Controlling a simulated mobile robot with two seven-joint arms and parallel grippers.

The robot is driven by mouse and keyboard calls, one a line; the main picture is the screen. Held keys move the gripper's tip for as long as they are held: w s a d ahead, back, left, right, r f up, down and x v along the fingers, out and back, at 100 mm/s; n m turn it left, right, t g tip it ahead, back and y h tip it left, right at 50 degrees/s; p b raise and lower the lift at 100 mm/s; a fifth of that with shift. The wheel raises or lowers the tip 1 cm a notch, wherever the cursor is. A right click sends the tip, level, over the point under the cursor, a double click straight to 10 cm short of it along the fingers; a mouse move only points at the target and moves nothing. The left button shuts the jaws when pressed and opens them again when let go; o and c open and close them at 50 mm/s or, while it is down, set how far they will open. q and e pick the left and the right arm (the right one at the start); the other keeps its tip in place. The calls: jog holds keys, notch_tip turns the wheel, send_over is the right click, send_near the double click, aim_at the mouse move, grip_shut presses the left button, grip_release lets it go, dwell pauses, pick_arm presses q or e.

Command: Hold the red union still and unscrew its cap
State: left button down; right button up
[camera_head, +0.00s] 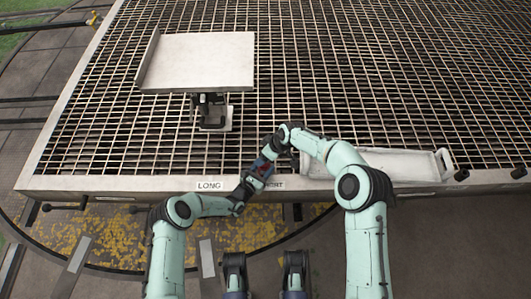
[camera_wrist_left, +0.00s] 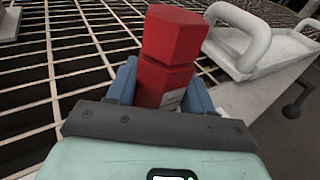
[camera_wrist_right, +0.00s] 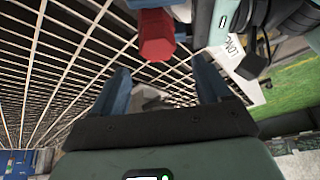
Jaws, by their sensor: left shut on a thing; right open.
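The red union (camera_wrist_left: 163,80) stands between the blue fingers of my left gripper (camera_wrist_left: 160,75), which is shut on its lower body. Its red hexagonal cap (camera_wrist_left: 173,35) sits on top, clear of those fingers. In the head view the union (camera_head: 262,168) is small and partly hidden by my grippers, over the table's front edge. My right gripper (camera_wrist_right: 163,68) is open and empty. In the right wrist view the cap (camera_wrist_right: 156,38) shows just beyond its fingertips, apart from both fingers.
The grated table (camera_head: 330,110) spreads behind my arms. A white tray (camera_head: 395,160) with raised handles lies at its front right. A pale raised plate (camera_head: 200,60) and a dark bracket (camera_head: 213,115) stand at the left. A LONG label (camera_head: 209,186) marks the front edge.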

pick_arm(q)
jog(key=shift+f, duration=0.1)
pick_arm(e)
jog(key=m, duration=0.2)
jog(key=shift+s+a+m+t+h, duration=0.1)
jog(key=shift+a+m+t+h, duration=0.1)
jog(key=shift+m+t+h, duration=0.15)
jog(key=m+t+h, duration=0.1)
jog(key=m, duration=0.2)
jog(key=shift+m+h, duration=0.25)
jog(key=m+h, duration=0.1)
jog(key=m, duration=0.2)
jog(key=shift+a, duration=0.2)
jog(key=m+h, duration=0.1)
jog(key=m, duration=0.1)
jog(key=shift+d+m+t, duration=0.1)
jog(key=shift+m+t, duration=0.15)
jog(key=shift+m, duration=0.15)
jog(key=m, duration=0.1)
jog(key=m+h, duration=0.1)
jog(key=shift+a+m+h, duration=0.2)
jog(key=shift+m+h, duration=0.1)
jog(key=m+g+h, duration=0.1)
jog(key=m, duration=0.2)
pick_arm(q)
jog(key=shift+a, duration=0.1)
pick_arm(e)
jog(key=shift+f, duration=0.15)
